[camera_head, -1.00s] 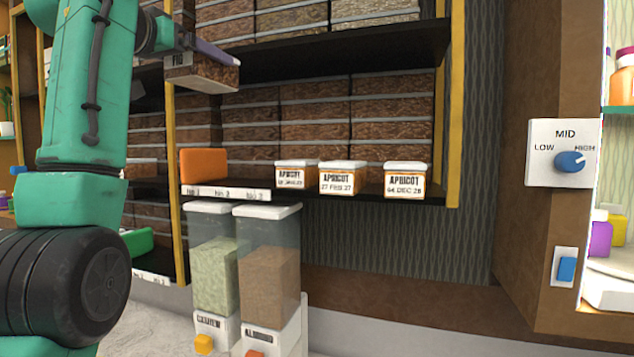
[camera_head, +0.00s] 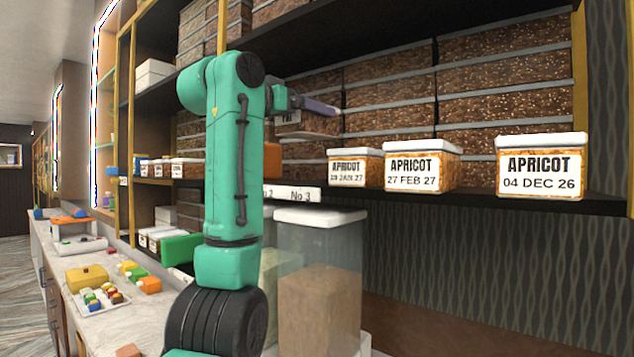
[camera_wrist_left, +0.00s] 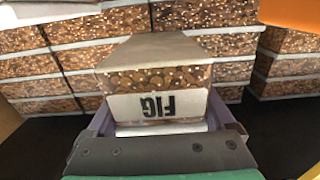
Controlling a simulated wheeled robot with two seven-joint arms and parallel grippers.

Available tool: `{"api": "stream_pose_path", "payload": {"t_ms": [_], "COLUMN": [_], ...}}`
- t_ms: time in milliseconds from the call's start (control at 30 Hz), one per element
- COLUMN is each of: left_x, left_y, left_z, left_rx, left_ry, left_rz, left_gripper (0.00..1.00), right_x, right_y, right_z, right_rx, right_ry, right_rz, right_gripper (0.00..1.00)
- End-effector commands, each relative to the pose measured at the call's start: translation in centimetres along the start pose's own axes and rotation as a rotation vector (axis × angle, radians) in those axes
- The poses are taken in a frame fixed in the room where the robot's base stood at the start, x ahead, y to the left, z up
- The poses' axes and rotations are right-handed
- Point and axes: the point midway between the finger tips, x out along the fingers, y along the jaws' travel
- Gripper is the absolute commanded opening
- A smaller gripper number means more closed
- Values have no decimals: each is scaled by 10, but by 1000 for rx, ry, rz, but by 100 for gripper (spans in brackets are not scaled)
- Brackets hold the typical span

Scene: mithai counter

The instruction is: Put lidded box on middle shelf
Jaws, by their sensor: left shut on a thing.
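My left gripper (camera_head: 308,106) is shut on a lidded box labelled FIG (camera_head: 300,123), seen partly behind the arm. In the left wrist view the FIG box (camera_wrist_left: 160,78) sits between the fingers, its label upside down. The box is held in the air above the middle shelf (camera_head: 470,199), in front of the stacked brown boxes and higher than the apricot boxes. Three white-lidded apricot boxes stand on this shelf: 28 JAN 27 (camera_head: 350,168), 27 FEB 27 (camera_head: 420,172) and 04 DEC 26 (camera_head: 540,168). My right gripper is not in view.
An orange block (camera_head: 272,160) stands on the shelf left of the apricot boxes, behind a No 3 label strip (camera_head: 292,194). Stacked brown boxes (camera_head: 390,108) fill the back. Below stands a clear dispenser (camera_head: 320,240). A counter with small items (camera_head: 90,280) runs left.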

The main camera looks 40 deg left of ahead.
Motion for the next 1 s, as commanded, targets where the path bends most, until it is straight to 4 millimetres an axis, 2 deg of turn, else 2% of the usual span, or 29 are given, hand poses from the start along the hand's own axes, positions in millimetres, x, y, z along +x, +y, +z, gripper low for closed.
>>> {"api": "stream_pose_path", "payload": {"t_ms": [33, 100, 300, 400, 700, 733, 767, 1000], "left_x": [2, 1, 1, 0, 0, 0, 0, 0], "left_y": [0, 0, 1, 0, 0, 1, 1, 1], "left_z": [23, 38, 70, 84, 87, 87, 87, 84], "left_rx": [2, 2, 1, 0, 0, 0, 0, 0], "left_ry": [-3, -2, -1, 0, 1, -1, -1, -1], "left_rz": [0, 0, 1, 0, 1, 1, 1, 1], "left_gripper": [0, 0, 0, 0, 0, 95, 100, 100], "right_x": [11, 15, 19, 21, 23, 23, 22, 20], "right_y": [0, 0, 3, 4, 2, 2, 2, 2], "right_z": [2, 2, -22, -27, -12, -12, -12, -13], "right_rx": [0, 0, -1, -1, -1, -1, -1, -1], "right_ry": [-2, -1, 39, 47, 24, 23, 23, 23], "right_rz": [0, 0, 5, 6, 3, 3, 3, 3], "right_gripper": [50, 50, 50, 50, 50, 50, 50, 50]}}
